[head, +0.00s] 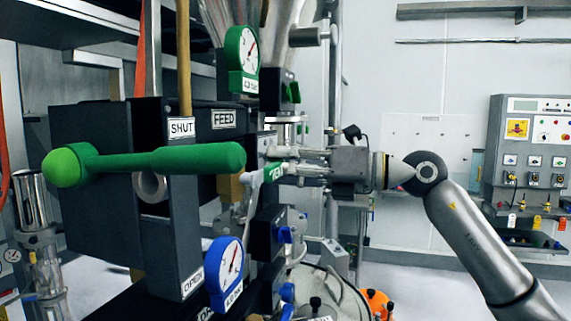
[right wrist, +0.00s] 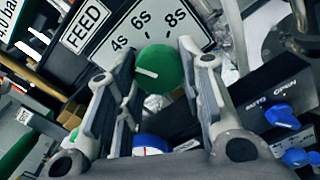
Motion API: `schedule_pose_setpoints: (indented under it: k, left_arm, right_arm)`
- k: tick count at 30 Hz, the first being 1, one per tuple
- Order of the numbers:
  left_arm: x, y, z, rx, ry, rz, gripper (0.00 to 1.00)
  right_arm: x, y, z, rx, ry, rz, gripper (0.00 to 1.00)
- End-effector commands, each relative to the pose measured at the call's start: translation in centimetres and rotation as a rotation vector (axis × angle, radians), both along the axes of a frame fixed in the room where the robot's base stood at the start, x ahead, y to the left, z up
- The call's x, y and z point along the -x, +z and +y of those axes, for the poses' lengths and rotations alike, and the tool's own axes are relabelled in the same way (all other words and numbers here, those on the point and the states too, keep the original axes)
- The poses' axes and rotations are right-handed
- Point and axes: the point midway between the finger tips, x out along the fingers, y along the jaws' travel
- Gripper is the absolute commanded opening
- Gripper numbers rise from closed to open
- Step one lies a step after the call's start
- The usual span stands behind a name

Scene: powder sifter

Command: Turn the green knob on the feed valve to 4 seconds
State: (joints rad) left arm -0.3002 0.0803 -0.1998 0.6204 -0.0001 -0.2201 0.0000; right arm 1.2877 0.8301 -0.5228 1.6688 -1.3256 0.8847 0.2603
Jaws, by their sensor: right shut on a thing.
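In the right wrist view the green knob (right wrist: 165,68) sits between the two fingers of my right gripper (right wrist: 157,58), which is shut on it. The knob's white pointer line points left, toward the 4s side of the white dial plate (right wrist: 203,18), which shows 4s, 6s and 8s. The exact alignment with the 4s mark is hard to tell. In the head view my right gripper (head: 272,164) reaches in from the right to the feed valve panel, and I cannot make out the knob clearly there. My left gripper is not in view.
A long green lever (head: 165,160) crosses in front of the panel at left, by the SHUT label (head: 181,128). A green gauge (head: 242,62) is above and a blue gauge (head: 225,272) below. Blue knobs (right wrist: 283,117) sit to the right in the wrist view.

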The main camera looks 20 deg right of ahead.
Motion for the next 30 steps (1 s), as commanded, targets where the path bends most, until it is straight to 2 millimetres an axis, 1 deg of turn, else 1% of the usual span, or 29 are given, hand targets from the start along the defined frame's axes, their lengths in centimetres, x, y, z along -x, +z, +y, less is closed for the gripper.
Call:
schedule_pose_setpoints:
  k: [8,19,20,24,25,30]
  left_arm:
    - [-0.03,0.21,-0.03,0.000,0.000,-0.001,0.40]
    - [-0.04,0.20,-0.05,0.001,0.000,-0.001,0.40]
    - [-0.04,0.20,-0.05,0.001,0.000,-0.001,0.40]
    - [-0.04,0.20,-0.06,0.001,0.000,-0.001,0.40]
    - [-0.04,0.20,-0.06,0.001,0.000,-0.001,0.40]
    - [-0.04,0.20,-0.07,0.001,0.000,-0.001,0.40]
  right_arm:
    - [-0.01,0.09,-0.07,-0.032,-0.002,0.044,0.11]
    - [-0.01,0.09,-0.07,-0.035,-0.002,0.046,0.11]
    - [-0.01,0.09,-0.07,-0.035,-0.002,0.047,0.38]
    - [0.00,0.07,-0.06,-0.034,-0.002,0.046,0.56]
    - [0.00,0.07,-0.05,-0.034,-0.002,0.046,0.57]
    - [0.01,0.05,-0.03,-0.033,-0.001,0.046,0.57]
